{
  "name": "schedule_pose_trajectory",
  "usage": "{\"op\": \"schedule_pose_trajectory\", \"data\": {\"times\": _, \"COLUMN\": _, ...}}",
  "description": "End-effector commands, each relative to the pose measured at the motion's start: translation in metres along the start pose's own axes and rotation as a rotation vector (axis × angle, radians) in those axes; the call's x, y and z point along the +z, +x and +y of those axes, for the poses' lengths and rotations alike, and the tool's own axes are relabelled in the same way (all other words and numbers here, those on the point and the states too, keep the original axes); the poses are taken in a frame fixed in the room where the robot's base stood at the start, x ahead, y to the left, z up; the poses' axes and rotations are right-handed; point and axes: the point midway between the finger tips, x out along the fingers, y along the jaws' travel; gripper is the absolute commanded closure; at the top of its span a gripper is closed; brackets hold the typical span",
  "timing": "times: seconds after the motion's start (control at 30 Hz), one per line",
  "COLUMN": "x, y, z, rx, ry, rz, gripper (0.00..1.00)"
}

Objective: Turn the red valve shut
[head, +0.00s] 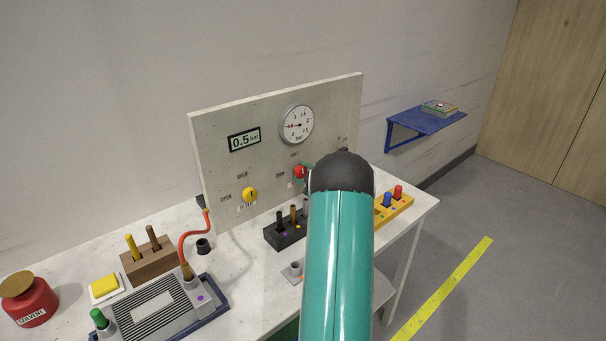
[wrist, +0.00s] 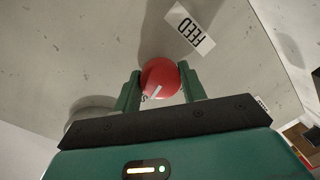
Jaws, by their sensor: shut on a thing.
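The red valve (wrist: 160,78) is a round knob with a white pointer line, on the upright grey panel (wrist: 95,40) beside a label reading FEED. My gripper (wrist: 160,88) is shut on it, one green finger on each side. In the head view the red valve (head: 299,171) shows at the left of my arm's dark joint, which hides part of the panel's right side. The gauge (head: 296,125) above has a red needle pointing left. The display (head: 244,139) reads 0.5 bar.
A yellow knob (head: 249,194) is left of the red valve. On the bench stand a black block (head: 285,233) with pegs, a brown block (head: 150,260), a grey device with a red hose (head: 185,240), and a red solvent can (head: 30,303). A blue shelf (head: 425,121) is at right.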

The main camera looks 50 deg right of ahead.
Motion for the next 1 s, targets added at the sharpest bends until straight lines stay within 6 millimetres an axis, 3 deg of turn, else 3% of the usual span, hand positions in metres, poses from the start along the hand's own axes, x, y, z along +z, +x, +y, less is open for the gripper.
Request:
{"op": "schedule_pose_trajectory", "data": {"times": 0.33, "x": -0.0019, "y": 0.0016, "z": -0.0006, "rx": -0.01, "ry": 0.137, "rz": 0.014, "gripper": 0.82}}
{"op": "schedule_pose_trajectory", "data": {"times": 0.83, "x": -0.0022, "y": 0.0017, "z": -0.0005, "rx": -0.011, "ry": 0.156, "rz": 0.016, "gripper": 0.82}}
{"op": "schedule_pose_trajectory", "data": {"times": 0.87, "x": -0.0022, "y": 0.0017, "z": -0.0005, "rx": -0.011, "ry": 0.156, "rz": 0.016, "gripper": 0.55}}
{"op": "schedule_pose_trajectory", "data": {"times": 0.93, "x": -0.0021, "y": 0.0016, "z": -0.0005, "rx": -0.011, "ry": 0.156, "rz": 0.015, "gripper": 0.41}}
{"op": "schedule_pose_trajectory", "data": {"times": 1.0, "x": -0.0017, "y": 0.0013, "z": -0.0003, "rx": -0.011, "ry": 0.156, "rz": 0.015, "gripper": 0.37}}
